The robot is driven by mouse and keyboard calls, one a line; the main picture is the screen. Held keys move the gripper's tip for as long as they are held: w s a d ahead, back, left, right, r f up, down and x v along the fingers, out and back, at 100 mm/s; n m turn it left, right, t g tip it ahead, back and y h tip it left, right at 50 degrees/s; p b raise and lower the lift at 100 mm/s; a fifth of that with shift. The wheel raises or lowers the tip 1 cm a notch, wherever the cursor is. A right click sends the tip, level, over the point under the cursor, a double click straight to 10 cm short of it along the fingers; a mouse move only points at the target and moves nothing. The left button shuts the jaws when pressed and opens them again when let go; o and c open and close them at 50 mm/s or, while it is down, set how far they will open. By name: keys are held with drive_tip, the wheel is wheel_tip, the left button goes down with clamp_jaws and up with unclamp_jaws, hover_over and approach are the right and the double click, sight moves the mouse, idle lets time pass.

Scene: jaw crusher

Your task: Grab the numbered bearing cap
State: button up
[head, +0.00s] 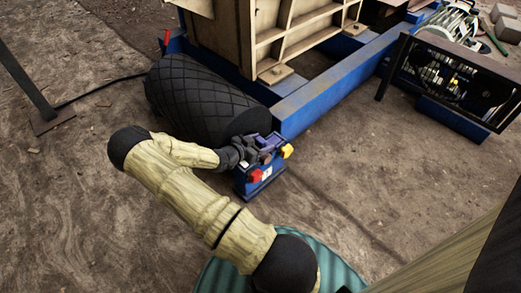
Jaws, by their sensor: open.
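A small blue block (262,186) with a white number label (266,172) stands at the end of the black ribbed roller; it looks like the numbered bearing cap, but the digit is too small to read surely. A red piece (256,176) and a yellow piece (287,151) show at its top edges; I cannot tell whether they belong to it or to my gripper. My gripper (268,152) is open, right over the top of the block, and hides part of it. I cannot tell whether they touch.
The black roller (195,100) lies just left of the block. A blue steel frame (325,90) carries a beige ribbed body (290,25) behind it. A dark mesh guard (452,80) stands at the right. A black cable runs at the left. Bare dirt lies open at the right.

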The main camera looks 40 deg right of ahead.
clamp_jaws()
drive_tip(key=shift+r, duration=0.1)
wheel_tip(320, 180, up, 10)
drive_tip(key=p, duration=0.6)
idle(0.6)
